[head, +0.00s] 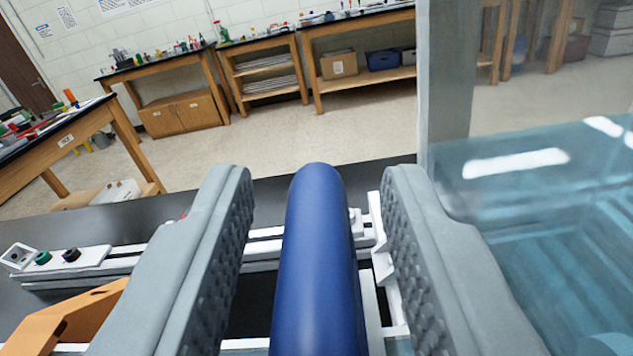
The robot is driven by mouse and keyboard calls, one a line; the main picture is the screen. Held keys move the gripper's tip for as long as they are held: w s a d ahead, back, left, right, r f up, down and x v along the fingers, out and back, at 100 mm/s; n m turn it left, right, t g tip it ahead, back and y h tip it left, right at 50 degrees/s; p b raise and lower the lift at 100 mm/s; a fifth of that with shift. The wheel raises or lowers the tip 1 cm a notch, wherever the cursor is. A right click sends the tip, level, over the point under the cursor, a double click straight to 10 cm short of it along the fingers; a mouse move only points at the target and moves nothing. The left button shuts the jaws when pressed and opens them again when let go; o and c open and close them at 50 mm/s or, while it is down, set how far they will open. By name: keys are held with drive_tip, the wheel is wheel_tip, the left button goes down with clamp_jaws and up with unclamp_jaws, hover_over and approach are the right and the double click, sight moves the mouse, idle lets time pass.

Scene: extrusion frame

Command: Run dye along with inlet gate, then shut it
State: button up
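A dark blue rounded cylinder (318,260), like a handle or lever grip, stands between the fingers of my gripper (318,185). My gripper is open, with its grey ridged pads on either side of the cylinder. Gaps show between the cylinder and both pads, so they appear apart. The cylinder's lower end runs out of the bottom of the picture. I cannot tell from this view whether it belongs to the inlet gate. A clear-walled tank of bluish water (550,240) is at the right. No dye can be made out.
A white panel (75,260) with a green and a black button is at the left, above an orange bracket (70,315). White rails (265,250) run behind the cylinder. A grey post (447,70) stands at the tank's edge. Wooden benches (185,70) line the far wall beyond open floor.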

clamp_jaws()
drive_tip(key=shift+f, duration=1.3)
unclamp_jaws()
drive_tip(key=shift+s, duration=0.5)
drive_tip(key=s+a, duration=0.2)
drive_tip(key=s, duration=1.4)
drive_tip(key=shift+s, duration=0.15)
